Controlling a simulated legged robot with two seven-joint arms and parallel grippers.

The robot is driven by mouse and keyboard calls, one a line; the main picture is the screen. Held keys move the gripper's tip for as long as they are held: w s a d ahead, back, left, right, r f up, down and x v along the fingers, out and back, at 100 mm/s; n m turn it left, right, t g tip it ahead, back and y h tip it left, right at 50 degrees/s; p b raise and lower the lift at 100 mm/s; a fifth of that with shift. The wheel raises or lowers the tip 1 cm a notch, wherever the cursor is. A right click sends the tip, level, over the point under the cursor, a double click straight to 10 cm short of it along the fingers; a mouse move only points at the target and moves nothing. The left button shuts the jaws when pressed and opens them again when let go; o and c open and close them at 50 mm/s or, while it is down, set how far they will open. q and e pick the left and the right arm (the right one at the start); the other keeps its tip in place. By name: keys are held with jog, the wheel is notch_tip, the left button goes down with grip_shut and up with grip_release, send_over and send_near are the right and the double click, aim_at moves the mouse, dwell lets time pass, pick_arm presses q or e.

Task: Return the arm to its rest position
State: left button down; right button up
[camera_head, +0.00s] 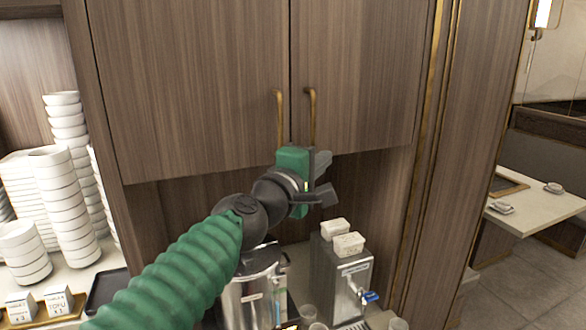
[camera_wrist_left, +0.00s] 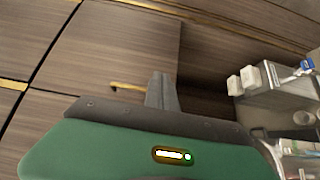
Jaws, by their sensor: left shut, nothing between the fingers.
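My left arm comes in from the lower left in the head view, with a green ribbed sleeve. My left gripper (camera_head: 322,172) is raised in front of the cabinet, just below and overlapping the lower ends of the two brass handles. In the left wrist view its fingers (camera_wrist_left: 162,92) are shut together with nothing between them. The wooden cabinet doors (camera_head: 200,80) are closed. A brass handle (camera_wrist_left: 130,88) shows beside the fingers in the left wrist view; I cannot tell whether they touch. My right gripper is not in view.
Below stand a steel urn (camera_head: 250,296) and a steel dispenser (camera_head: 345,275) with two white boxes (camera_head: 348,244) on top. White bowl stacks (camera_head: 68,205) and labelled cards (camera_head: 58,302) are at the left. A table (camera_head: 535,208) is at the far right.

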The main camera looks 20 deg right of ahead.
pick_arm(q)
jog(key=a+f+m+g+y+b, duration=0.1)
jog(key=a+f+y+b, duration=0.15)
jog(key=a+f, duration=0.7)
jog(key=w+a+f+m+g+y+b, duration=0.1)
jog(key=a+f+m+y+b, duration=0.3)
jog(key=f, duration=1)
jog(key=a+f+n+g+y, duration=0.1)
jog(key=a+f+y, duration=0.1)
jog(key=a+f, duration=0.85)
jog(key=s+a+f+m+g+y+b, duration=0.1)
jog(key=s+a+f+g+y+b, duration=0.1)
jog(key=s+a+f, duration=0.9)
jog(key=s+a+f+m+g+y+b, duration=0.2)
jog(key=s+a+f, duration=0.8)
jog(key=f, duration=0.6)
jog(key=shift+s+a+m+g+y+b, duration=0.3)
jog(key=shift+s+a+g+y+b, duration=0.1)
jog(key=shift+a+g+y, duration=0.6)
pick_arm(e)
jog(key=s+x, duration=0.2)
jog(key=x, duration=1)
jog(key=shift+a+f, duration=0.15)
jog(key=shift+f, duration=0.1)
pick_arm(q)
jog(key=shift+f+h, duration=0.1)
jog(key=shift+h, duration=0.15)
